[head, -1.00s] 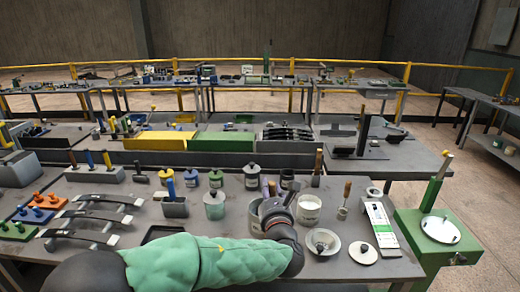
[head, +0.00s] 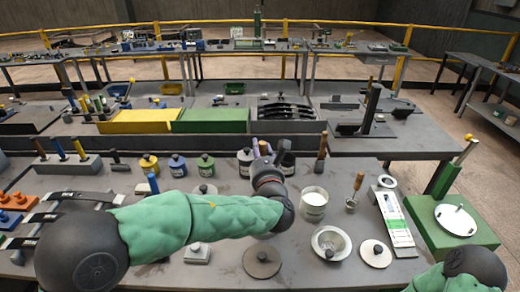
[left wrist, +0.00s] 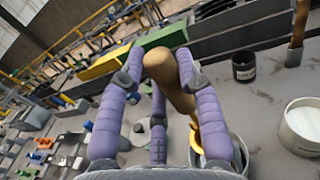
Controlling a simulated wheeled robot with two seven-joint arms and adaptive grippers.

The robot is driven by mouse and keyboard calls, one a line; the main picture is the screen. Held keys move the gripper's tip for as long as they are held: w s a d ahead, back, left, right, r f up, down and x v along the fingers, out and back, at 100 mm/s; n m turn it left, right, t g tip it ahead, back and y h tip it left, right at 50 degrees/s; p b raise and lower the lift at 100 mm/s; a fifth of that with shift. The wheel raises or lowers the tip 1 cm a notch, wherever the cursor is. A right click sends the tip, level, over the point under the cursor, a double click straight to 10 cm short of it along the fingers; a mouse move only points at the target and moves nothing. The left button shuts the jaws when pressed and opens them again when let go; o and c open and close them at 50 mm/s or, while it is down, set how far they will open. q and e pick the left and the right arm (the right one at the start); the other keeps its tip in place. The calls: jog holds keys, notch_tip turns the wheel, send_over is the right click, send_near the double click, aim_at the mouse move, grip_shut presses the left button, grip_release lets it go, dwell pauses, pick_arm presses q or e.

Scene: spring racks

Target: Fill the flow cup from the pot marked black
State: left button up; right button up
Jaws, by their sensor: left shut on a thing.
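In the head view my left gripper (head: 266,152) reaches over the workbench, near the black pots. In the left wrist view its purple fingers (left wrist: 165,75) are shut on a wooden handle (left wrist: 170,80). A yellowish metal part shows below the handle, over or in a grey pot (left wrist: 238,148); its lower end is hidden. A labelled black pot (left wrist: 244,66) stands upright beyond, apart from the fingers; it shows partly hidden in the head view (head: 286,160). Its label is too small to read surely. A metal bowl (head: 318,236) has a dark spot inside; I cannot tell whether it is the flow cup. My right gripper is out of view.
A white-filled pot (head: 314,207), a small cup with a wooden-handled tool (head: 354,195), and a round lid (head: 375,253) stand right of my left arm. A brown disc (head: 262,261) lies in front. Yellow (head: 148,165), blue (head: 178,167) and green (head: 206,167) pots stand left.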

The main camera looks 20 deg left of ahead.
pick_arm(q)
notch_tip(320, 180, down, 14)
jog(key=b, duration=1.2)
jog(key=shift+s+f+b, duration=0.1)
jog(key=shift+f+b, duration=0.1)
jog(key=shift+b, duration=0.2)
jog(key=shift+r, duration=0.1)
dwell(0.9)
jog(key=shift+r+p, duration=3.8)
jog(key=shift+r, duration=1.55)
jog(key=shift+m+p, duration=0.75)
jog(key=shift+m, duration=0.05)
